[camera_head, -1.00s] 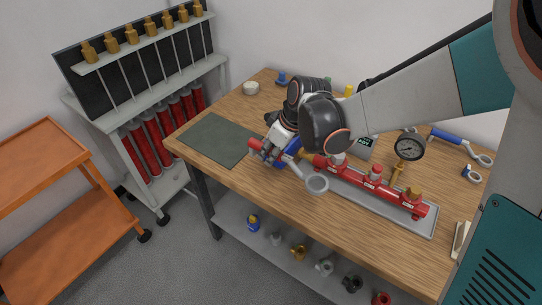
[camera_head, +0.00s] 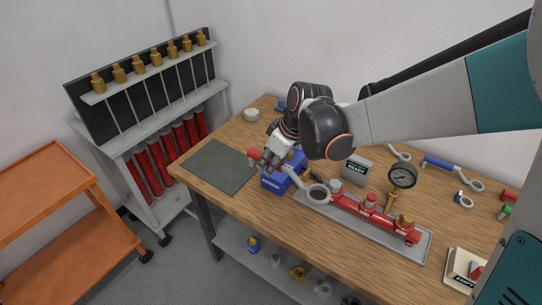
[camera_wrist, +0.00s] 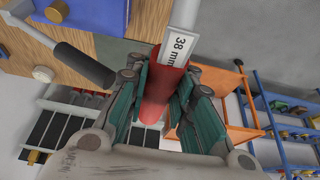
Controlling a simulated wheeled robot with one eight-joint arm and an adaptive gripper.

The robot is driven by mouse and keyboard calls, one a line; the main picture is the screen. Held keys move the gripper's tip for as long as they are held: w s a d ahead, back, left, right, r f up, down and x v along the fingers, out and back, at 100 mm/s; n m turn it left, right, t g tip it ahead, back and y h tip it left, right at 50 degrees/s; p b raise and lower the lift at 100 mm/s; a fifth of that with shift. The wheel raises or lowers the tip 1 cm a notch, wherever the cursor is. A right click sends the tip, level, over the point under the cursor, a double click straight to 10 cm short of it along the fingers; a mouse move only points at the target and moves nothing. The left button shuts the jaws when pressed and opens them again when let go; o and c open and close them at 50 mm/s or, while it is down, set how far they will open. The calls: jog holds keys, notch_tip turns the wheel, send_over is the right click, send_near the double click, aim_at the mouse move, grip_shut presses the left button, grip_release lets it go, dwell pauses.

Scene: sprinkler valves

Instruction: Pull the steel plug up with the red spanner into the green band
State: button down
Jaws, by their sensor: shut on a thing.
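The red spanner has a red grip (camera_head: 254,153), a grey shank (camera_head: 297,178) and a grey ring head (camera_head: 318,194). My gripper (camera_head: 266,159) is shut on the red grip. The wrist view shows the grip (camera_wrist: 160,95) between my two teal fingers (camera_wrist: 166,90), with a "38 mm" label on the shank. In the head view the ring overlaps the left end of the red manifold (camera_head: 385,222). I cannot tell whether it is around a plug or above it. A green band cannot be made out.
The manifold lies in a grey tray (camera_head: 424,250). A gauge (camera_head: 403,176) and a "READY" display box (camera_head: 356,170) stand behind it. A blue box (camera_head: 277,184) is below my gripper. A dark green mat (camera_head: 218,167) is clear at left.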

jog(key=shift+r, duration=0.1)
jog(key=shift+r+p, duration=1.4)
jog(key=shift+r, duration=0.55)
